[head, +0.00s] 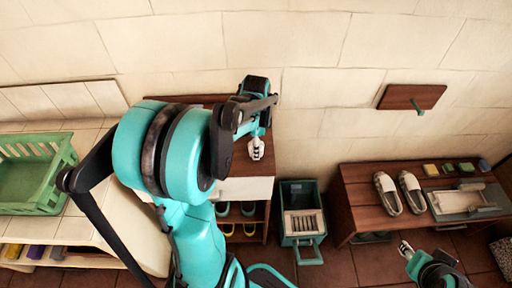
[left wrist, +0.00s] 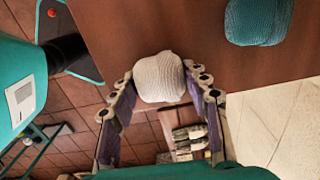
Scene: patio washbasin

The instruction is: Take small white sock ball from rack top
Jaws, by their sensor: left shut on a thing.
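The small white sock ball (left wrist: 160,78) is knitted and rounded. In the left wrist view it sits between the two fingers of my left gripper (left wrist: 162,88), which is shut on it. The brown rack top (left wrist: 120,30) lies behind it; I cannot tell whether the ball touches it. In the head view my left gripper (head: 256,150) is over the front of the rack top (head: 262,164), and I cannot make out the ball apart from the pale fingers. My right gripper (head: 405,248) is low at the right, before the bench; its opening is unclear.
A teal sock ball (left wrist: 258,20) lies on the rack top. Shoes stand on the rack shelves below (head: 240,229). A dark green bin (head: 302,254) stands right of the rack. A wooden bench (head: 360,211) holds slippers (head: 387,192). A green basket (head: 58,190) is at left.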

